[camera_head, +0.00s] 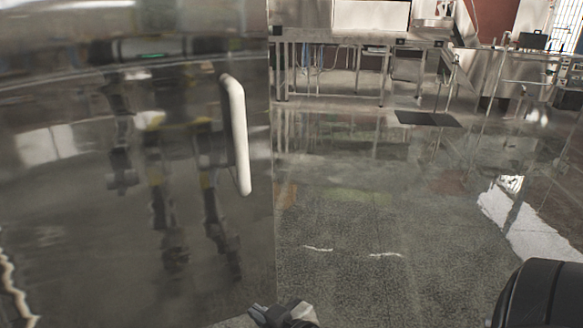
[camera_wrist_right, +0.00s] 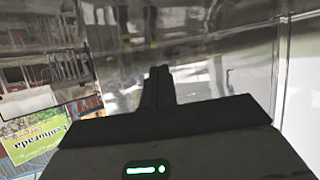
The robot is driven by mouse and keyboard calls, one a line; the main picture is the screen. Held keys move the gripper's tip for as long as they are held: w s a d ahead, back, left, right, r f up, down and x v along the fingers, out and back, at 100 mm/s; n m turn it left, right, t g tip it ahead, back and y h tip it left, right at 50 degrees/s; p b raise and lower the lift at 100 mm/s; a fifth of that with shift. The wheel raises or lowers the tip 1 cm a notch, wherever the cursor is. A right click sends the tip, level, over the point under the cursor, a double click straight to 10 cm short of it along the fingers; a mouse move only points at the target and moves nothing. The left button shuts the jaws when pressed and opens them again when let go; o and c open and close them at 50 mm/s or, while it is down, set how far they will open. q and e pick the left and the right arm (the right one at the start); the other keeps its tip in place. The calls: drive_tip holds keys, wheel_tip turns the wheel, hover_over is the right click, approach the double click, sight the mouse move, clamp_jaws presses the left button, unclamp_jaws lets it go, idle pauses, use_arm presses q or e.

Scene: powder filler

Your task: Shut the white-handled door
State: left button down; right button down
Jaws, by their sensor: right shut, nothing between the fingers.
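The door (camera_head: 90,200) is a shiny metal panel that fills the left part of the head view. Its white upright handle (camera_head: 237,135) sits near its right edge. My right gripper (camera_head: 262,312) shows at the bottom of the head view, below the handle and by the door's lower right edge. In the right wrist view its two fingers (camera_wrist_right: 159,75) are together and empty, with a shiny metal surface beyond them. I cannot tell whether they touch it. My left gripper is not in view.
Right of the door the glossy grey floor (camera_head: 360,220) is open. A steel bench (camera_head: 350,40) stands at the back, with a dark mat (camera_head: 428,118) on the floor near it. In the right wrist view a green and yellow printed panel (camera_wrist_right: 35,130) shows at left.

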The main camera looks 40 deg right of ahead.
drive_tip(key=w+d+r+m+t+h+b, duration=0.1)
drive_tip(key=w+d+r+t+h, duration=0.1)
drive_tip(key=w+d+r, duration=0.4)
drive_tip(key=m+t+h+b, duration=0.2)
drive_tip(key=m+h, duration=0.2)
approach(265, 160)
drive_tip(key=p+x, duration=0.2)
drive_tip(key=x, duration=0.4)
drive_tip(key=shift+w+d, duration=0.15)
drive_tip(key=shift+w, duration=0.25)
